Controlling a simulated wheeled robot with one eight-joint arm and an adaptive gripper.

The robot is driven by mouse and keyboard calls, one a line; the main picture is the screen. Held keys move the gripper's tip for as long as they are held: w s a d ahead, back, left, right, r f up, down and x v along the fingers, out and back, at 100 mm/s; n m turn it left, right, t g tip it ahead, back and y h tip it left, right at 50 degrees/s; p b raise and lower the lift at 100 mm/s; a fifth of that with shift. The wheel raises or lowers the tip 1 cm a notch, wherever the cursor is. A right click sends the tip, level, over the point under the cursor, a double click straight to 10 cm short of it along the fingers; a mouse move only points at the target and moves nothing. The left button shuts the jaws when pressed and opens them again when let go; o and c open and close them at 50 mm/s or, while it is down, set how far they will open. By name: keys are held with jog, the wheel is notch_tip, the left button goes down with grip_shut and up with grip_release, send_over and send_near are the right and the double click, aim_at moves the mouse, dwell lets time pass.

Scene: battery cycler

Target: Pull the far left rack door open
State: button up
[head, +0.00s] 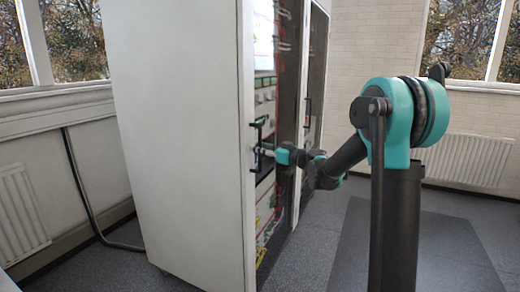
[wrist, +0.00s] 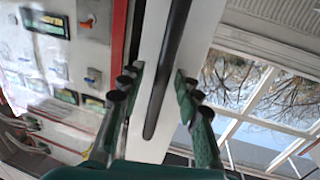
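The leftmost rack (head: 180,130) stands tall and white, with its front facing right in the head view. Its door handle (head: 258,135) is a black vertical bar near the front's left edge. In the wrist view the handle (wrist: 168,75) runs down between the fingers along a white door frame (wrist: 150,40). My gripper (head: 262,151) is at the handle. In the wrist view my gripper (wrist: 157,88) is open, with one finger on each side of the bar and visible gaps. The door looks shut, though the arm hides part of the front.
A second rack (head: 318,60) with its own black handle (head: 308,112) stands beyond the first. Radiators (head: 20,210) and windows line the walls. The grey floor (head: 440,250) to the right of the racks is clear.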

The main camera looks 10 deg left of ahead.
grip_shut()
dwell(0.5)
